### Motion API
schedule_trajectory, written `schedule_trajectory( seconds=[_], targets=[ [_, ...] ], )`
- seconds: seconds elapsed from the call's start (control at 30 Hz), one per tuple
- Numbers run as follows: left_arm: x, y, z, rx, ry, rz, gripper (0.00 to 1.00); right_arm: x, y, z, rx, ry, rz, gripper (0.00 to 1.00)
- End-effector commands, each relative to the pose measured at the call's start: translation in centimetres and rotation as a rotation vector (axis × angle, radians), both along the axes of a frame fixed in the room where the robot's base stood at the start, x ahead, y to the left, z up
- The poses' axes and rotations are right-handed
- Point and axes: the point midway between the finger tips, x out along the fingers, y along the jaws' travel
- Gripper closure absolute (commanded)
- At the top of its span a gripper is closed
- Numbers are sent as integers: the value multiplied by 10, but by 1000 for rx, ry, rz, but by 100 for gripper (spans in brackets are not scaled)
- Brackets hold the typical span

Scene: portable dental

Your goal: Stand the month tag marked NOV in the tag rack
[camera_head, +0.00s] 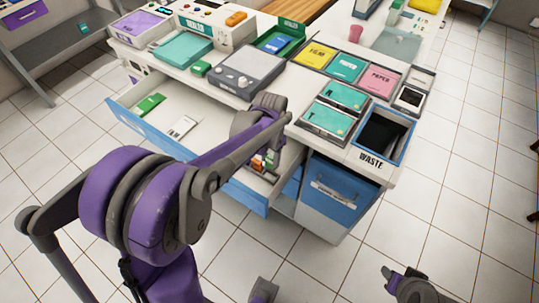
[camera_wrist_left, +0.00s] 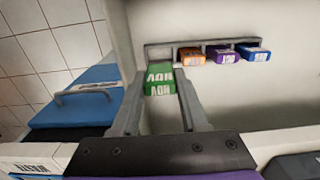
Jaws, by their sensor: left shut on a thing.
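The green month tag marked NOV (camera_wrist_left: 160,80) is between the fingers of my left gripper (camera_wrist_left: 160,88) in the left wrist view, its lettering upside down. The gripper is shut on it. The tag is at the left end of the tag rack (camera_wrist_left: 205,42), overlapping the empty-looking slot there; I cannot tell whether it is seated. An orange tag (camera_wrist_left: 191,56), a purple tag (camera_wrist_left: 223,57) and a blue tag (camera_wrist_left: 255,55) stand in the other slots. In the head view my left arm mostly hides the rack inside the open drawer. My right gripper (camera_head: 396,278) is at the lower right, away from the drawer.
The open drawer (camera_head: 133,121) has a blue front and holds a green item (camera_head: 150,104) and a pale card (camera_head: 182,127). A grey scale-like device (camera_head: 246,70) stands above on the counter. The waste bin (camera_head: 384,137) is to the right. A blue cabinet (camera_head: 333,196) sits below it.

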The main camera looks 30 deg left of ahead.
Motion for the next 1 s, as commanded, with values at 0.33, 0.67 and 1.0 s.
schedule_trajectory(
  seconds=[0.33,0.67,1.0],
  targets=[
    [0,0,-33,0,1,0,100,-4,0,-24,0,9,0,56],
    [0,0,-60,0,0,0,100,-6,0,-44,0,15,0,56],
    [0,0,-62,0,-1,0,100,-7,0,-46,0,16,0,56]
  ],
)
